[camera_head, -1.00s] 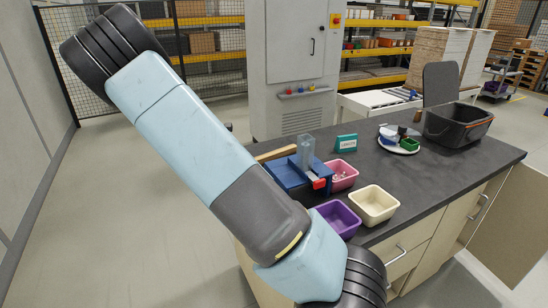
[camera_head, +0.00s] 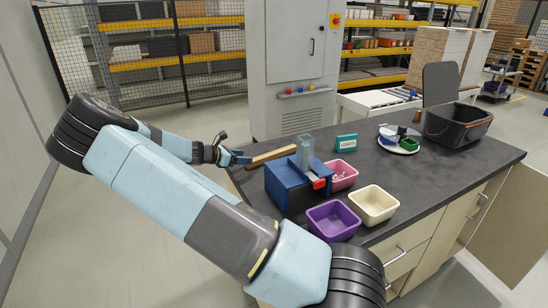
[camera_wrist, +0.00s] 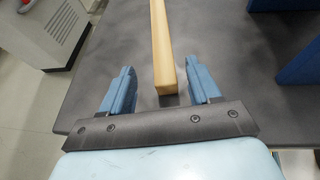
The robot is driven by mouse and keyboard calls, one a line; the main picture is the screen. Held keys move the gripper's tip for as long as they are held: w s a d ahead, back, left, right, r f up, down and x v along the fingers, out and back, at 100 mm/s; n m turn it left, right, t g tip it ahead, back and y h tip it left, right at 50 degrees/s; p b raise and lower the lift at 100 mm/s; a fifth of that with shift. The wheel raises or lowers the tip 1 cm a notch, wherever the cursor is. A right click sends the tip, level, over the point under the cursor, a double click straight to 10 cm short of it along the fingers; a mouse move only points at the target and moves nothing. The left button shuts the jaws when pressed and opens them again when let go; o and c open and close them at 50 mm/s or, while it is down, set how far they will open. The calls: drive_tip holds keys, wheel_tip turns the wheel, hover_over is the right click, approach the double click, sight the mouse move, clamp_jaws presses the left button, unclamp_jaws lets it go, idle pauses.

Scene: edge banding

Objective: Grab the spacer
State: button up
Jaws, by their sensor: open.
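The spacer appears to be the light wooden bar (camera_head: 270,157) lying at the left edge of the dark worktop. In the wrist view the bar (camera_wrist: 161,45) runs away from me, and its near end lies between the two blue fingers. My gripper (camera_head: 241,157) is at the bar's left end, at the table edge. In the wrist view my gripper (camera_wrist: 162,74) is open, with a gap on both sides of the bar and neither finger touching it. I cannot tell the height of the fingers over the worktop.
A blue fixture (camera_head: 288,187) with a clear upright part stands just right of the bar. Purple (camera_head: 333,222), cream (camera_head: 373,205) and pink (camera_head: 343,182) bins sit beside it. A green sign (camera_head: 346,143), a white plate (camera_head: 399,147) and a black crate (camera_head: 457,126) are farther right.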

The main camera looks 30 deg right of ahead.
sight(258, 158)
drive_tip(key=shift+x, duration=3.9)
drive_tip(key=shift+s, duration=0.1)
drive_tip(key=shift+c, duration=0.4)
drive_tip(key=c, duration=1)
